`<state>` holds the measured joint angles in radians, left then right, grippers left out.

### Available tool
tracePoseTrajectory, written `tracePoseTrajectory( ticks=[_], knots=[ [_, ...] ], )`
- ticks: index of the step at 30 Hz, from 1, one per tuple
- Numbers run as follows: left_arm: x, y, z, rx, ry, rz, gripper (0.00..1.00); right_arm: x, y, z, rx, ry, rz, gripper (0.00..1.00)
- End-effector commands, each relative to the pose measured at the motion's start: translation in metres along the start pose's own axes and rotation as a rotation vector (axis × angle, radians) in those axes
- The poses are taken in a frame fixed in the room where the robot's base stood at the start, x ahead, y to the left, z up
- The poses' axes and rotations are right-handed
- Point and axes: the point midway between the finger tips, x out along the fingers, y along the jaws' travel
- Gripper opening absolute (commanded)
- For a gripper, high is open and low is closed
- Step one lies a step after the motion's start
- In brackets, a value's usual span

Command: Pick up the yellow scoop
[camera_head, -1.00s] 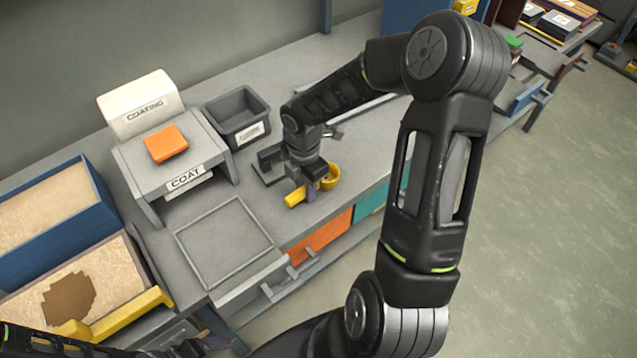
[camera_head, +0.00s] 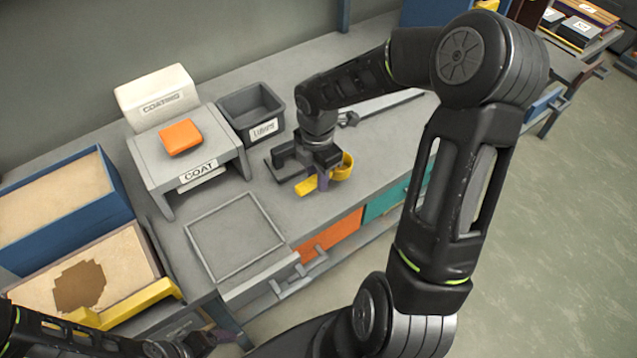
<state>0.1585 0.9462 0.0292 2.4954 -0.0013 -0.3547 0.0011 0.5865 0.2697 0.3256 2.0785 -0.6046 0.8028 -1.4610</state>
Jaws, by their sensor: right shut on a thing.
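The yellow scoop (camera_head: 342,170) is at the front part of the grey bench, right of the square tray outline. Its round bowl is on the right and its handle points left. My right gripper (camera_head: 322,180) comes down over it from above and is shut on it; the fingers hide its middle. I cannot tell whether the scoop is touching the bench. My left arm shows only at the bottom left; a dark part at its end may be my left gripper (camera_head: 215,338), but its fingers are not clear.
A COAT stand (camera_head: 228,143) with an orange block (camera_head: 181,137) is left of the scoop, beside a dark grey bin (camera_head: 250,112). A square framed plate (camera_head: 236,240) lies on the bench. A grey bracket (camera_head: 285,163) is beside the gripper.

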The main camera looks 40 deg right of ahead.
Motion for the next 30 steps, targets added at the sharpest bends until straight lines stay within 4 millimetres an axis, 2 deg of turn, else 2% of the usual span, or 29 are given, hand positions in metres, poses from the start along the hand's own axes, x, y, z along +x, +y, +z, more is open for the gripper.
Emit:
tracePoseTrajectory(
  ticks=[1, 6, 10, 30],
  knots=[
    [-0.001, 0.000, 0.000, 0.000, 0.000, 0.000, 0.85, -0.012, 0.001, 0.001, 0.001, -0.003, 0.006, 0.00],
    [-0.001, 0.000, 0.000, 0.000, 0.000, 0.000, 0.85, -0.044, 0.001, 0.000, -0.001, -0.002, 0.004, 0.00],
    [-0.001, 0.000, 0.000, 0.000, 0.000, 0.000, 0.85, -0.058, 0.001, 0.000, -0.001, -0.001, 0.002, 0.00],
    [-0.001, 0.000, 0.000, 0.000, 0.000, 0.000, 0.85, -0.061, 0.000, 0.000, -0.001, 0.000, 0.000, 0.00]
  ],
)
